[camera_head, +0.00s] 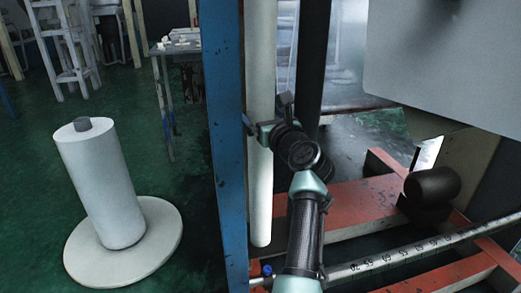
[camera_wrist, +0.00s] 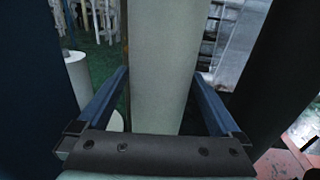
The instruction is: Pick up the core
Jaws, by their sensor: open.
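A long pale tube, which looks like the core (camera_head: 261,90), stands upright just right of the blue post in the head view. Its lower end shows above the red frame, and its top is out of view. In the wrist view the core (camera_wrist: 162,60) fills the middle, between the two fingers. In the wrist view my gripper (camera_wrist: 158,76) is open, with gaps between the core and both fingers.
The blue post (camera_head: 225,130) stands close left of the core. A dark post (camera_head: 312,60) stands to its right. A red frame (camera_head: 350,200) and a numbered bar (camera_head: 400,248) lie below. A white roll (camera_head: 100,185) stands on a round base (camera_head: 158,240) at left, on green floor.

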